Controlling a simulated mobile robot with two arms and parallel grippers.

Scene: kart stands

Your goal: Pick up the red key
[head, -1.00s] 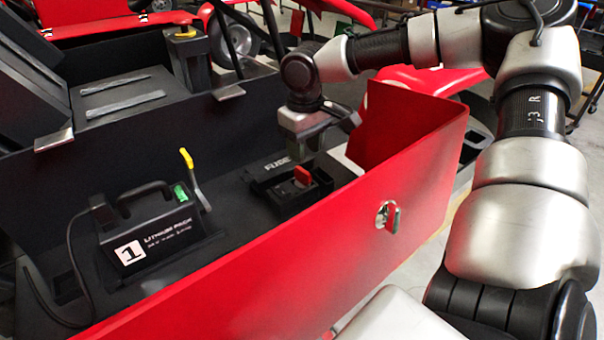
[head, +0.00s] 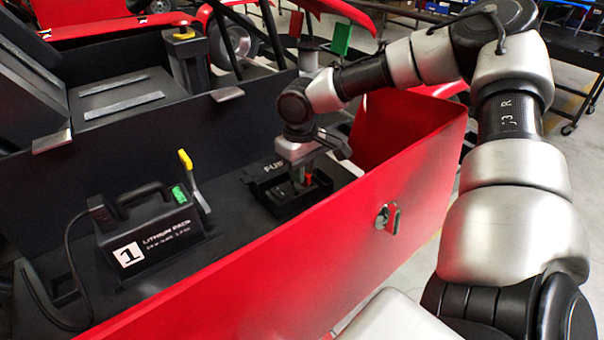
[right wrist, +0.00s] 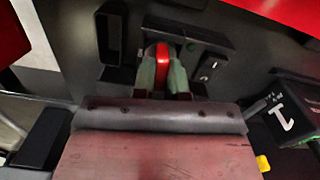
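The red key (right wrist: 163,52) stands upright in the black fuse tray (head: 285,215) on the kart's dark floor. My right gripper (right wrist: 163,72) is lowered over it, with one greenish finger on each side of the key in the right wrist view. The fingers look very close to the key; whether they press on it I cannot tell. In the head view my right gripper (head: 303,180) points down into the tray and hides most of the red key (head: 309,180). My left gripper is not in view.
A black lithium pack (head: 150,235) marked 1 with a yellow lever (head: 190,170) stands left of the tray. A dark wall (head: 150,150) is behind.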

